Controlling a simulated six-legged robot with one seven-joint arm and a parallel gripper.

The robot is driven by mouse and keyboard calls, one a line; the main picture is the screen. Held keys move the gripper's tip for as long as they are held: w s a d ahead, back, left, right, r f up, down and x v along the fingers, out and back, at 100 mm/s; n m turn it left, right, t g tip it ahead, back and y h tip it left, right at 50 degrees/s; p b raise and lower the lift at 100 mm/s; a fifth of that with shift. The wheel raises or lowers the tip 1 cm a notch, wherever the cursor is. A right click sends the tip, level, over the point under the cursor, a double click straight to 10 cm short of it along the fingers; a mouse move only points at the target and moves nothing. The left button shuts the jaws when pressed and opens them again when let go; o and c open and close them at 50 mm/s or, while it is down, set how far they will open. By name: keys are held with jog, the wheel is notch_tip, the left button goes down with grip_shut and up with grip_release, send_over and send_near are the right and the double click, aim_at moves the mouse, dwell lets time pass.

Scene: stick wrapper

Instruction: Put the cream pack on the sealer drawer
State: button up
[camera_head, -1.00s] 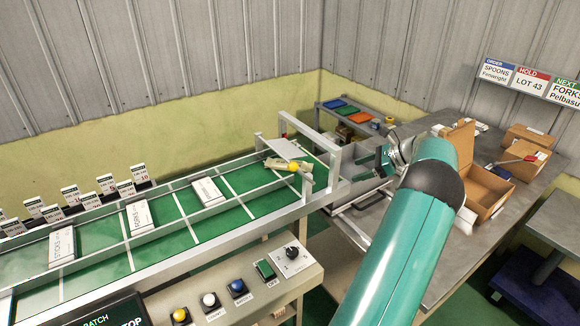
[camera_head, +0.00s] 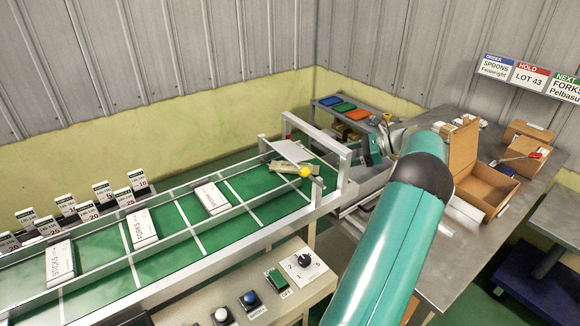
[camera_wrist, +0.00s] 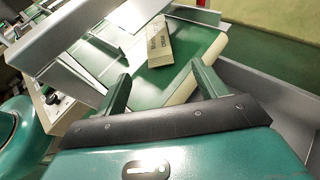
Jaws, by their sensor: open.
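The cream pack (camera_wrist: 159,43), a beige-grey packet with dark print, lies near the end of the green belt in the wrist view. In the head view, a small beige packet, apparently the same one (camera_head: 284,167), lies by the yellow ball at the belt's end. My gripper (camera_wrist: 161,86) is open and empty, its two fingers spread on the near side of the pack and apart from it. In the head view my gripper (camera_head: 369,153) is small, just right of the belt's end frame. A metal drawer-like part (camera_head: 352,222), perhaps the sealer drawer, is mostly hidden behind my arm.
The belt (camera_head: 255,189) carries several white packs between metal rails. A metal arch (camera_head: 320,136) and a tilted plate (camera_head: 293,150) stand near the pack. An open carton (camera_head: 485,185) is on the grey table at right. A control panel (camera_head: 275,285) is in front.

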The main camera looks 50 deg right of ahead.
aim_at(304, 165)
jog(key=x, duration=1.4)
jog(key=shift+a+r, duration=0.25)
jog(key=c, duration=1.1)
jog(key=shift+s+d+r, duration=0.1)
jog(key=shift+s+r, duration=0.05)
jog(key=shift+r, duration=0.65)
jog(key=shift+s+d, duration=2.4)
jog(key=shift+s, duration=2.35)
jog(key=shift+s+d, duration=2.4)
jog(key=shift+s, duration=2.35)
jog(key=shift+s+d, duration=2.4)
jog(key=shift+s, duration=2.3)
